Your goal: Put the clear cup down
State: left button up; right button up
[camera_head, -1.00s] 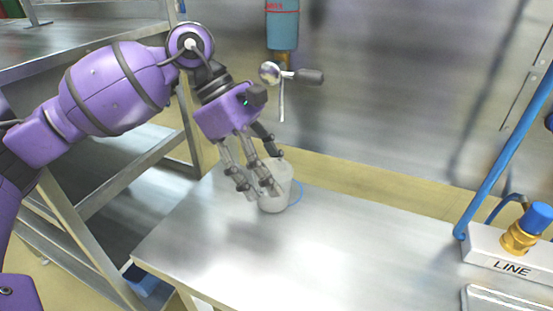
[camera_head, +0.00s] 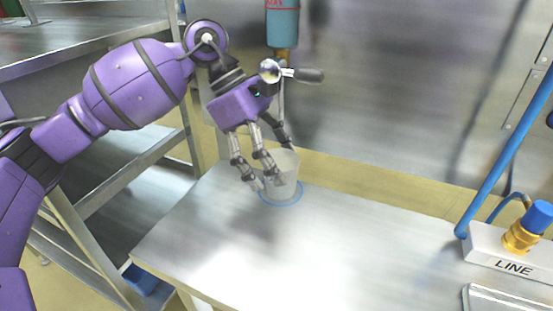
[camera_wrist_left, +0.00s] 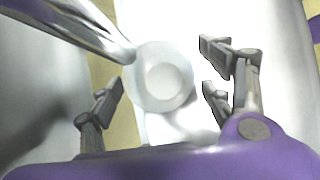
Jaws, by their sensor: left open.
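The clear cup (camera_head: 284,172) stands upright at the far left part of the steel table (camera_head: 330,240), at the blue ring marked on the tabletop (camera_head: 290,203). My left gripper (camera_head: 272,168) is open, with its fingers at the cup's left side and rim and one finger behind. In the left wrist view the cup (camera_wrist_left: 162,78) lies between the spread fingers of the left gripper (camera_wrist_left: 162,85), with gaps visible on both sides. The right gripper is not in view.
A dispenser lever (camera_head: 302,75) hangs close above my left gripper, below a teal cylinder (camera_head: 283,28). A LINE block (camera_head: 510,262) with a blue-capped brass fitting (camera_head: 522,235) stands at the right. The middle of the table is clear.

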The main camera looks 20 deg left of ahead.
pick_arm(q)
jog(key=shift+r, duration=0.3)
jog(key=v, duration=1.1)
jog(key=shift+a+r+p, duration=0.25)
jog(key=shift+r+p, duration=0.05)
jog(key=shift+p, duration=0.1)
jog(key=shift+c, duration=0.5)
